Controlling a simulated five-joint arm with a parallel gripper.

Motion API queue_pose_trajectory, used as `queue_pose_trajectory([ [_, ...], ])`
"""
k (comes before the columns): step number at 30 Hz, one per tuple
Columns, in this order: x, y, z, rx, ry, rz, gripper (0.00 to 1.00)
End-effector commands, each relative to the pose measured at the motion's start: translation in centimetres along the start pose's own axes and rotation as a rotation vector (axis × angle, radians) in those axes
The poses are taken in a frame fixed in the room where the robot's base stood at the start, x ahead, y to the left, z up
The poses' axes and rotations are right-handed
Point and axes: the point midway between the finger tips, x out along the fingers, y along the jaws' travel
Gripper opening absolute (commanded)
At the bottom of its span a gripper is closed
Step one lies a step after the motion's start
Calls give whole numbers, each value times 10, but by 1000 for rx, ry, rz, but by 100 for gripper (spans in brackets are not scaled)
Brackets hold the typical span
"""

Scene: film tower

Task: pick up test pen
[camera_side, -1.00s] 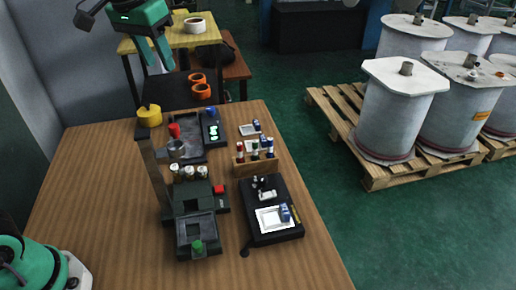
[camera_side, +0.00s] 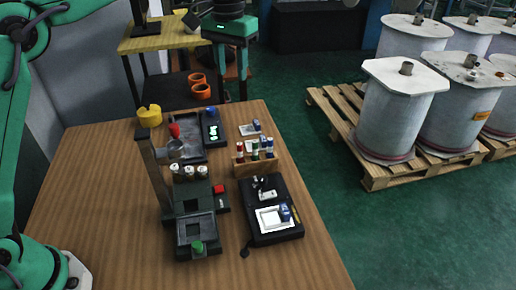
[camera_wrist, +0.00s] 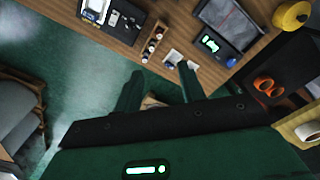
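The test pens stand upright in a small wooden rack (camera_side: 256,168) near the right edge of the table: a red one (camera_side: 240,152), a green one (camera_side: 255,150) and a blue one (camera_side: 269,148). The rack (camera_wrist: 148,48) also shows at the top middle of the wrist view, ahead of my fingers, with the pens partly small and blurred. My gripper (camera_wrist: 160,70) is open with nothing between its fingers. In the side view it is high, beyond the far edge of the table and apart from the rack.
On the wooden table (camera_side: 110,200) stand a dark green machine with a post (camera_side: 195,205), a black case with a white-framed screen (camera_side: 272,218), a dark tray (camera_side: 186,150) and a yellow roll (camera_side: 150,115). Orange rings (camera_side: 200,90) lie behind. Spools on a pallet (camera_side: 375,175) stand right.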

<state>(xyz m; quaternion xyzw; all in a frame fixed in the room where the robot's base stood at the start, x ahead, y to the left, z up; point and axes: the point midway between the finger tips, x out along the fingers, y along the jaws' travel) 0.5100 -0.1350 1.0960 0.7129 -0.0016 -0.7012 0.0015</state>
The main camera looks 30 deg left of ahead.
Motion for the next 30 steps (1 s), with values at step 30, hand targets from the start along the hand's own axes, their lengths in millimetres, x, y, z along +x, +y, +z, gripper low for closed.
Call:
queue_pose_trajectory([
  [30,151,6,-4,0,-22,-6,40],
])
